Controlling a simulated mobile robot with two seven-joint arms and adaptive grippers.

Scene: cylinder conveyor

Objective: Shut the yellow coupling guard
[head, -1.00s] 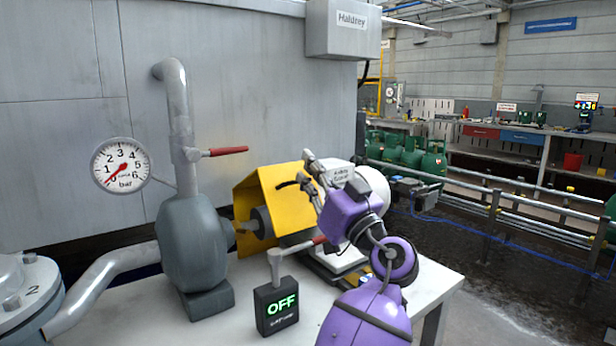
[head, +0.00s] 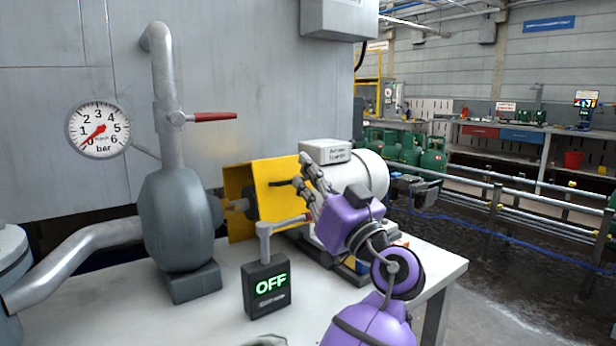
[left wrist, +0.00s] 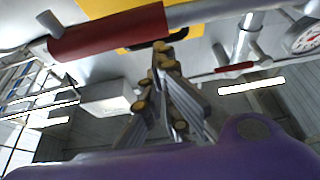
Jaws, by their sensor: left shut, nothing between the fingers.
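The yellow coupling guard (head: 279,171) stands between the grey pump and the white motor. It is open on the side facing me, and the dark coupling (head: 249,203) and shaft show beneath its panel. A dark handle sticks out at the panel's right side. My left gripper (head: 303,170) is shut and empty, at the guard's right edge near this handle; I cannot tell whether they touch. In the left wrist view the shut fingertips (left wrist: 159,55) point up toward the guard's yellow sheet (left wrist: 130,10), with a dark bar by the tips. The right gripper is not in view.
The pump (head: 177,225), a red-handled pipe valve (head: 212,117) and the motor (head: 362,173) flank the guard. The bench front (head: 215,320) is mostly bare.

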